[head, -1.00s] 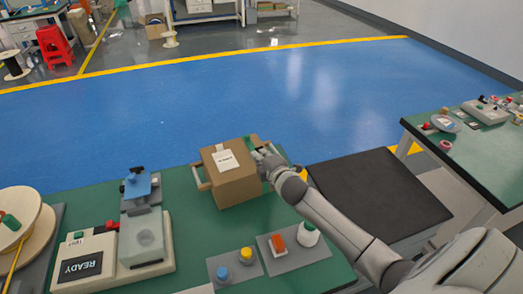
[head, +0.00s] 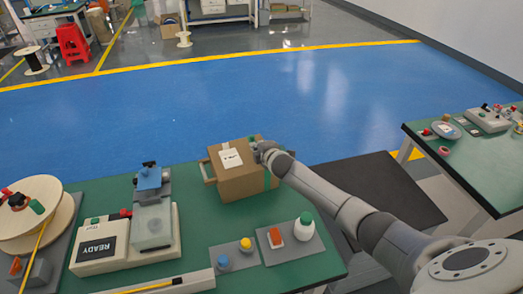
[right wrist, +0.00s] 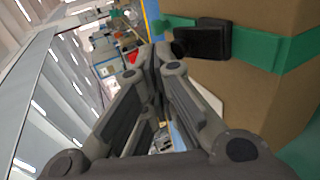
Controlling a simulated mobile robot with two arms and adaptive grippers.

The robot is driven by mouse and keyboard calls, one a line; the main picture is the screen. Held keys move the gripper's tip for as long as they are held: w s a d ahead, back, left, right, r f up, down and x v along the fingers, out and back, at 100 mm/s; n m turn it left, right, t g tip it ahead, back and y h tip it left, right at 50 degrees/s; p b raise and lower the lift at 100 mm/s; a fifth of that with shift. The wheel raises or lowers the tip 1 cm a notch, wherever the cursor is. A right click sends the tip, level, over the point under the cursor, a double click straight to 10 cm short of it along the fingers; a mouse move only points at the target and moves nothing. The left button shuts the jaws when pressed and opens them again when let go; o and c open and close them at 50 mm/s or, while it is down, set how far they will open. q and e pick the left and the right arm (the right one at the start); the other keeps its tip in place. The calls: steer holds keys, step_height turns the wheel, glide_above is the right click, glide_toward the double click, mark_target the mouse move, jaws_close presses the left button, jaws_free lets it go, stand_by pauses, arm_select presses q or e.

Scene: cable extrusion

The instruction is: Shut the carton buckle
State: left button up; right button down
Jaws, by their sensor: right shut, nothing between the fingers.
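The brown carton (head: 235,184) stands upright on the green table in the head view, with a white label (head: 231,158) on top. A green strap (right wrist: 258,48) runs round it, and a black buckle (right wrist: 203,40) sits on the strap in the right wrist view. I cannot tell whether the buckle is latched. My right gripper (head: 262,152) is at the carton's upper right edge. In the right wrist view the gripper (right wrist: 160,60) is shut and empty, its fingertips close beside the buckle; contact is unclear. My left gripper is out of view.
The READY box (head: 96,250), a cable spool (head: 40,215) and small coloured bottles (head: 245,244) stand on the near table. A dark flat surface (head: 375,190) lies right of it. A second green table (head: 470,160) is at the far right. Blue floor behind is clear.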

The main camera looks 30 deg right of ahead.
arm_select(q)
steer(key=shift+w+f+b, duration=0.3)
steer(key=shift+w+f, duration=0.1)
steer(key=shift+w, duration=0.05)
arm_select(e)
steer(key=shift+x, duration=1.1)
stand_by(0.4)
